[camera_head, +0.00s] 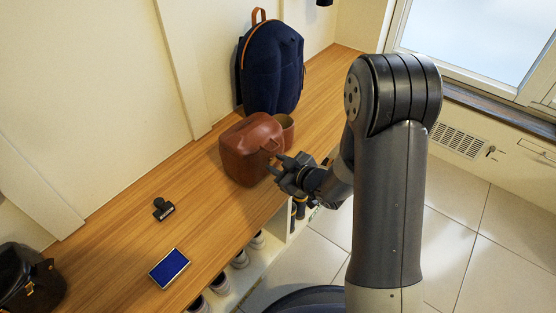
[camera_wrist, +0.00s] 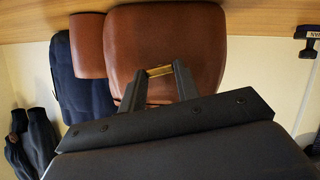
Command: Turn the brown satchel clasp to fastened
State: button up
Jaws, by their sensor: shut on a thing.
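The brown satchel (camera_head: 250,148) stands on the wooden bench top, and its front faces my gripper. In the wrist view the brown satchel (camera_wrist: 190,45) fills the upper middle. A small brass clasp (camera_wrist: 160,71) shows on its front, between my two fingertips. My gripper (camera_head: 278,168) is at the satchel's front; in the wrist view my gripper (camera_wrist: 159,76) is shut on the clasp, one finger at each end of it. The clasp is hidden behind my fingers in the head view. I cannot tell from these frames how far the clasp is turned.
A dark stamp-like tool (camera_head: 163,209), a blue pad (camera_head: 169,268) and a black bag (camera_head: 28,281) lie along the bench (camera_head: 120,250). Shoes (camera_head: 240,259) sit in cubbies below.

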jog(key=m+p, duration=0.1)
jog(key=p, duration=0.1)
jog(key=shift+w+r+m+g+y+p, duration=0.1)
jog(key=shift+r+m+g+y+p, duration=0.15)
jog(key=shift+m+g+y+p, duration=0.15)
jog(key=shift+d+f, duration=0.1)
jog(key=shift+f, duration=0.1)
jog(key=shift+m, duration=0.3)
jog(key=o, duration=1)
jog(key=p+v, duration=0.3)
jog(key=v, duration=0.7)
jog(key=shift+d+r, duration=0.15)
jog(key=shift+d, duration=0.15)
